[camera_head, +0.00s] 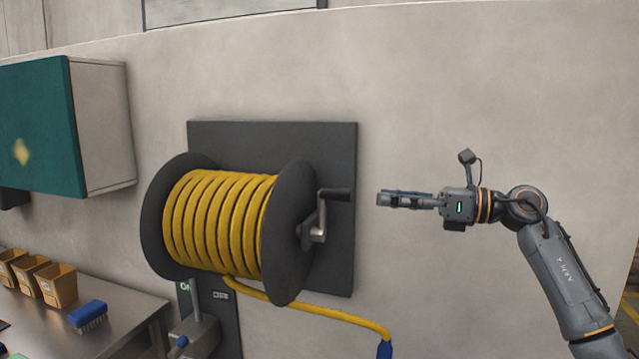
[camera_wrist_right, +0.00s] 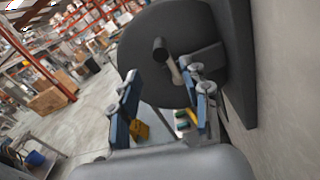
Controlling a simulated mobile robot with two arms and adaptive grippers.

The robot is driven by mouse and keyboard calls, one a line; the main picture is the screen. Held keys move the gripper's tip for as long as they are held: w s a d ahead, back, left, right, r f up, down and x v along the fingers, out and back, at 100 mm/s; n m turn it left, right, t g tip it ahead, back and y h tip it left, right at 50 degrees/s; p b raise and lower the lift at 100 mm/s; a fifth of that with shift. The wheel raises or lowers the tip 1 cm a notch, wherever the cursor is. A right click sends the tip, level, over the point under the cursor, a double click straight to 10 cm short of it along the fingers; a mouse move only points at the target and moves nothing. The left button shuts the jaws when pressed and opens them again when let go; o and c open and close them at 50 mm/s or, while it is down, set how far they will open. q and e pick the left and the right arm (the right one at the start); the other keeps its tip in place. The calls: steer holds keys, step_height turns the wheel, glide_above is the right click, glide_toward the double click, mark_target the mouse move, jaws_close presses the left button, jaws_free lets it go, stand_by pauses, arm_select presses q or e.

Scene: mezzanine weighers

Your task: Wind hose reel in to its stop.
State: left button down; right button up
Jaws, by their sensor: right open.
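The hose reel (camera_head: 292,240) is mounted on a dark backing plate (camera_head: 270,135) on the wall, with yellow hose (camera_head: 215,222) wound around its drum. A hose tail (camera_head: 330,312) runs out below to the right, ending in a blue fitting (camera_head: 385,349) at the frame's bottom. The crank (camera_head: 320,222) is on the reel's right side, its dark grip (camera_head: 337,194) pointing right. My right gripper (camera_head: 380,198) is open and empty, just right of the grip and apart from it. In the right wrist view, the grip (camera_wrist_right: 160,50) shows beyond the parted fingers (camera_wrist_right: 161,85). My left gripper is out of view.
A green cabinet (camera_head: 40,125) hangs at the left. Below it, a metal bench (camera_head: 120,312) holds yellow bins (camera_head: 57,285) and a blue brush (camera_head: 88,316). A lever on a grey box (camera_head: 195,335) stands under the reel. The wall right of the reel is bare.

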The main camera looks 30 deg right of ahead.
mark_target(325, 193)
steer(key=p+x, duration=0.7)
steer(key=x, duration=0.5)
steer(key=shift+w+a+r, duration=0.1)
steer(key=shift+w+a, duration=0.05)
steer(key=shift+w, duration=0.2)
steer(key=shift+w+a+p, duration=0.35)
steer(key=shift+f, duration=0.2)
jaws_close()
